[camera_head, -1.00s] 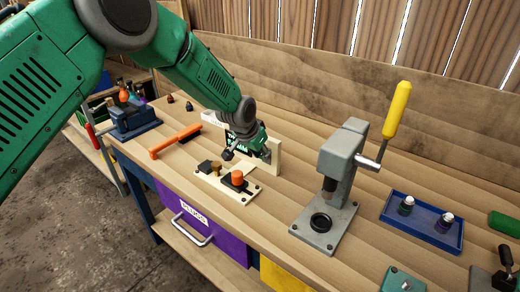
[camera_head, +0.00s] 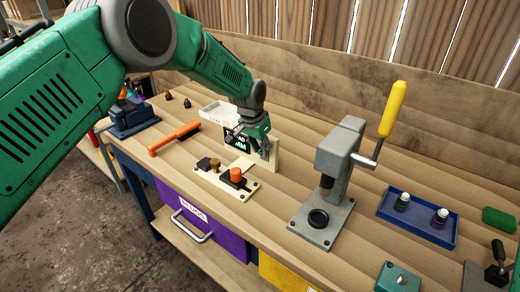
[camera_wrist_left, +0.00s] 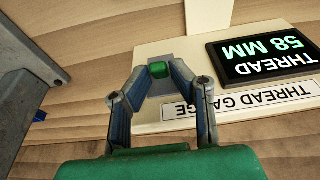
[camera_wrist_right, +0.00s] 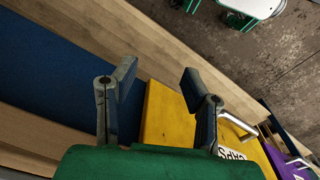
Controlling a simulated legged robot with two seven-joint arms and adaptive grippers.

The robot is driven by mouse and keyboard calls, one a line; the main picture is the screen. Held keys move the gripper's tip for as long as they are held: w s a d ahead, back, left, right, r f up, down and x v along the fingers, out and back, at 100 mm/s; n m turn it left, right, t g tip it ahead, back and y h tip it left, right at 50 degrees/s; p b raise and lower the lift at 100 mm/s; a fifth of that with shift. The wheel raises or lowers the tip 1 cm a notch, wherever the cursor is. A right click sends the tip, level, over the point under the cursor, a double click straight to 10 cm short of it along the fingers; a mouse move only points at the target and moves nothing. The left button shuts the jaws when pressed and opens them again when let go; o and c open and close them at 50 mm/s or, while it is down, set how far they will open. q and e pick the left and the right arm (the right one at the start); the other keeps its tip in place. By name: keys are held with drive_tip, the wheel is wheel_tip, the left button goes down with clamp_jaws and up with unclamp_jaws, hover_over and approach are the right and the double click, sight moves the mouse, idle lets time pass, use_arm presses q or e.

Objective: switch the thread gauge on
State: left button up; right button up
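The display also shows in the head view (camera_head: 237,141). A green switch (camera_wrist_left: 158,70) sits on a grey plate beside the display. My left gripper (camera_wrist_left: 158,74) is partly open, its fingertips at either side of the switch; I cannot tell whether they touch it. In the head view the left gripper (camera_head: 264,146) is at the panel's right part. My right gripper (camera_wrist_right: 158,78) is open and empty.
A pale base with an orange knob (camera_head: 236,175) stands before the gauge. A grey press with a yellow lever (camera_head: 335,165) stands to the right, then a blue tray (camera_head: 418,218) with two small bottles. An orange-handled tool (camera_head: 175,138) lies left.

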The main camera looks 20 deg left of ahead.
use_arm(q)
drive_tip(key=shift+o, duration=1.1)
drive_tip(key=shift+w, duration=0.2)
drive_tip(key=shift+s+r, duration=0.1)
drive_tip(key=shift+r, duration=0.1)
drive_tip(key=d+v, duration=0.1)
drive_tip(key=v, duration=1)
drive_tip(key=shift+a, duration=0.5)
drive_tip(key=shift+r, duration=0.15)
